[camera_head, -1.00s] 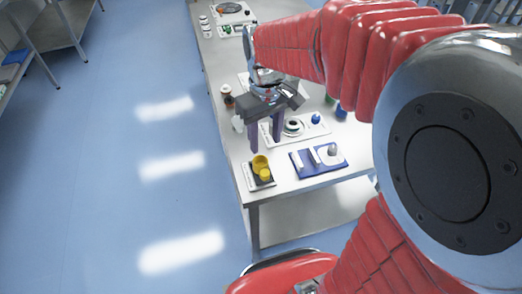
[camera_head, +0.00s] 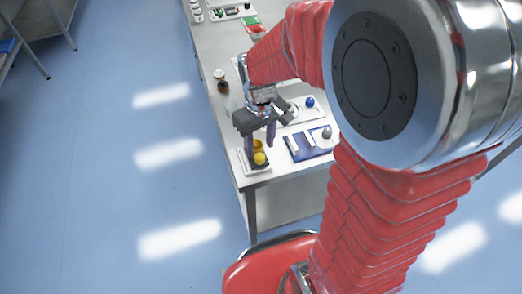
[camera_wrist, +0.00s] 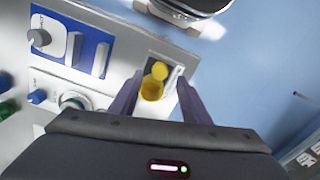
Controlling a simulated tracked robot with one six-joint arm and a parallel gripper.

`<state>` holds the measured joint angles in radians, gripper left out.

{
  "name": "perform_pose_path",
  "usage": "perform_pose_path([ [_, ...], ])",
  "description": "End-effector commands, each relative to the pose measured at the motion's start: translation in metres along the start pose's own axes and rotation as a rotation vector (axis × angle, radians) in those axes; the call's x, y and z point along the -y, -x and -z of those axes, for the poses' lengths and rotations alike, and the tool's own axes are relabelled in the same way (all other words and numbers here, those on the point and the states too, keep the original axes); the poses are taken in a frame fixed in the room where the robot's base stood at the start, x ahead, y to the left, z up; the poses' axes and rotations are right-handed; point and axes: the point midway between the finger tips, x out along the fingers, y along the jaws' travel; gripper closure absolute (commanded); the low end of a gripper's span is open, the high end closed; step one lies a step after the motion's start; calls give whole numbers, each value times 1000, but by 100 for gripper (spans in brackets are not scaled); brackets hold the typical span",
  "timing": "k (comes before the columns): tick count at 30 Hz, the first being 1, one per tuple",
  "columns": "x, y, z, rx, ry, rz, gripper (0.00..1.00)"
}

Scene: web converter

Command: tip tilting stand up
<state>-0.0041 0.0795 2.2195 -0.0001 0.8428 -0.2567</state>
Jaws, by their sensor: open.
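The likely tilting stand is a yellow piece (camera_head: 260,158) with a round cup-like part and a smaller round part, on a dark panel with a pale border (camera_head: 249,167) at the table's near left corner. In the wrist view the yellow piece (camera_wrist: 152,89) lies between and beyond the fingers. I cannot tell its tilt exactly. My gripper (camera_head: 259,147) is open and empty above the panel, its fingers pointing down. In the wrist view my gripper (camera_wrist: 157,97) has one finger on each side of the yellow piece, with no clear contact.
A blue panel (camera_head: 299,153) with white bars and a grey knob (camera_head: 327,132) lies right of the yellow piece. A panel with a blue knob (camera_head: 309,101) is behind. Small bottles (camera_head: 221,81) stand at the table's left edge. The floor (camera_head: 120,200) left is clear.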

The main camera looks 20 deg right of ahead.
Motion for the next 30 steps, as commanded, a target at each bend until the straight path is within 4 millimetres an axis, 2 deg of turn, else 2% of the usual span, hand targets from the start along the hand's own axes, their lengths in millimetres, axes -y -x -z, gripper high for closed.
perform_pose_path([
  [3,0,-19,-1,4,0,1,57],
  [9,0,-39,0,2,-1,0,57],
  [21,0,-45,0,-1,-1,0,58],
  [30,0,-44,0,0,-1,0,79],
])
